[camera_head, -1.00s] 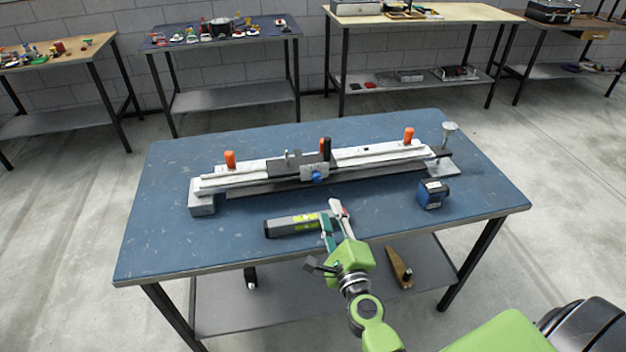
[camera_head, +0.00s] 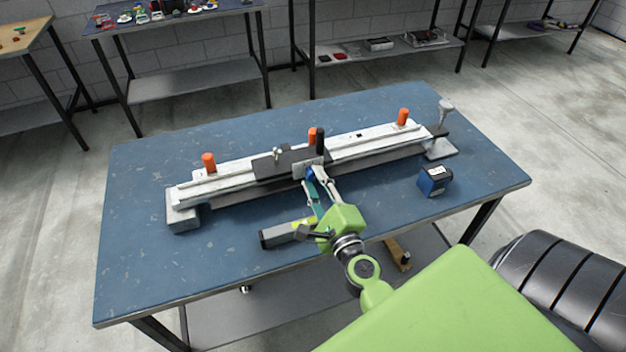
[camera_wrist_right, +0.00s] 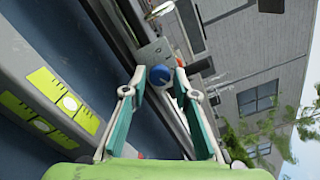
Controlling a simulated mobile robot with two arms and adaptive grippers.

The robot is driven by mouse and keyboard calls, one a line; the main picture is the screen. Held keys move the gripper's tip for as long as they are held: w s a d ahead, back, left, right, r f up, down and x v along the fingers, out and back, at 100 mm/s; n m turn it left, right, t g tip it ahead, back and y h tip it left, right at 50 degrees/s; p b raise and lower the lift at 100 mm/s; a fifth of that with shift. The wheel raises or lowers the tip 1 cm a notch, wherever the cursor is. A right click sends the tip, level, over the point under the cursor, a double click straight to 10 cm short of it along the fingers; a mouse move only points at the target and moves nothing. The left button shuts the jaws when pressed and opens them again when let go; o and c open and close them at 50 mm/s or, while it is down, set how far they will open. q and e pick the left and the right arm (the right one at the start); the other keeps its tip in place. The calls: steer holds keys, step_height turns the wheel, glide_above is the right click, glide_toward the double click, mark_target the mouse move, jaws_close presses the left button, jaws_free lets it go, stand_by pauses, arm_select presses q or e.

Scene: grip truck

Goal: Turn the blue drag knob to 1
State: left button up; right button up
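The blue drag knob (camera_head: 310,173) is on the front of the carriage plate of a long white rail device (camera_head: 360,145) on the blue table. In the right wrist view the round blue knob (camera_wrist_right: 160,75) shows between the fingertips of my right gripper (camera_wrist_right: 160,84). The fingers are open, one on each side of it; whether they touch it I cannot tell. In the head view my right gripper (camera_head: 318,180) reaches up to the knob and partly hides it. No number or scale marking is readable. My left gripper is not in view.
A grey and yellow-green level (camera_head: 282,236) lies just below my right gripper, close to it. A dark blue box-shaped tool (camera_head: 434,181) stands to the right. Orange handles (camera_head: 403,116) rise from the rail. The table's left front (camera_head: 150,270) is clear.

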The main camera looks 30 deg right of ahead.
jaws_close()
steer(key=shift+r+n+p, duration=0.1)
steer(key=shift+n+p, duration=0.2)
steer(key=shift+n, duration=0.3)
steer(key=n+p, duration=0.1)
steer(key=n, duration=0.2)
steer(key=shift+r+p, duration=0.1)
steer(key=shift+p, duration=0.2)
steer(key=n+p, duration=0.2)
steer(key=n, duration=0.1)
steer(key=shift+n, duration=0.4)
steer(key=n+p, duration=0.3)
steer(key=n, duration=0.2)
steer(key=shift+r, duration=0.1)
steer(key=shift+n+p, duration=0.9)
steer(key=shift+n, duration=0.5)
